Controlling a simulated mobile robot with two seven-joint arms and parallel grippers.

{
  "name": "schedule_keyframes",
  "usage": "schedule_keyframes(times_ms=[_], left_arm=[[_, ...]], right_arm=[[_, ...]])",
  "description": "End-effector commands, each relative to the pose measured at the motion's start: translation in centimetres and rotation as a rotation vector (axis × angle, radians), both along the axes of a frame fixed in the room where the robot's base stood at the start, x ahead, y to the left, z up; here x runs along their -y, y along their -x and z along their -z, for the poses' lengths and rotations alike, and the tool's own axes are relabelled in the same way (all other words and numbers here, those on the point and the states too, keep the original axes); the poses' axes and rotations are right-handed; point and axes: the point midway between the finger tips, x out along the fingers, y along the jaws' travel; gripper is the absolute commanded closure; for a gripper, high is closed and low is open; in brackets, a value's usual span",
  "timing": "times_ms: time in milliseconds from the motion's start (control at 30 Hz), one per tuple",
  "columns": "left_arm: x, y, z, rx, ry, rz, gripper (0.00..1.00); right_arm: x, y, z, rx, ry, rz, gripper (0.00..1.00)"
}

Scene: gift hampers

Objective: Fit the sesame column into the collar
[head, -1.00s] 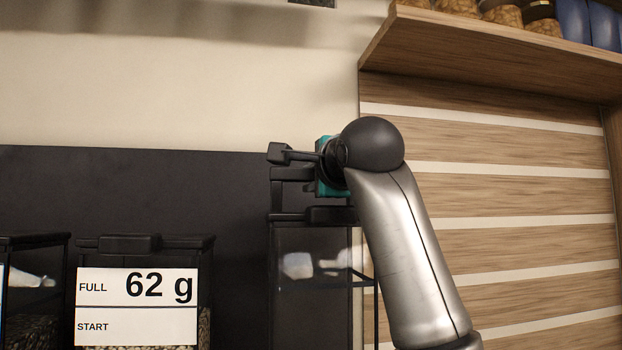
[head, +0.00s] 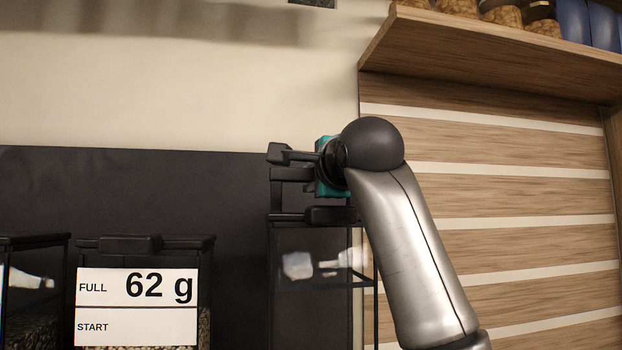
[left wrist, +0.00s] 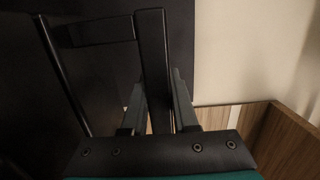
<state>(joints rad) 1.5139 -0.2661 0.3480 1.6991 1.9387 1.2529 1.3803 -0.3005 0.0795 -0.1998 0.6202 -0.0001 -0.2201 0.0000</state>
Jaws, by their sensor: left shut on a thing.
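My left gripper (head: 281,164) is at the top of a clear, black-framed column (head: 312,285), right of the middle in the head view. In the left wrist view, my left gripper (left wrist: 157,100) has its two fingers on either side of a black upright bar (left wrist: 152,60) and is shut on it. The bar looks like part of this column's frame or handle. No label shows on the column, so I cannot tell whether it is the sesame one. I cannot make out the collar. My right gripper is not in view.
A second black-framed column (head: 204,270) with seeds stands left, bearing a "FULL 62 g START" card (head: 136,306). Another column (head: 35,295) is at the far left. A dark panel (head: 150,190) stands behind. A wooden shelf (head: 490,45) with jars is upper right, above slatted wood.

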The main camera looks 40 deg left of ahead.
Motion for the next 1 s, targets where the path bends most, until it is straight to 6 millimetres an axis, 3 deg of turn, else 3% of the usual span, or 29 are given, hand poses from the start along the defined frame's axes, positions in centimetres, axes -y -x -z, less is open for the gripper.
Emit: schedule_keyframes(times_ms=[267,1000], left_arm=[[0.1,0.1,-0.4,0.008,-0.008,0.0,1.0],[0.1,0.1,1.2,0.008,-0.007,-0.001,1.0]], right_arm=[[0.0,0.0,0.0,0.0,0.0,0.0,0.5],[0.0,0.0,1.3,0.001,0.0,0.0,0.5]])
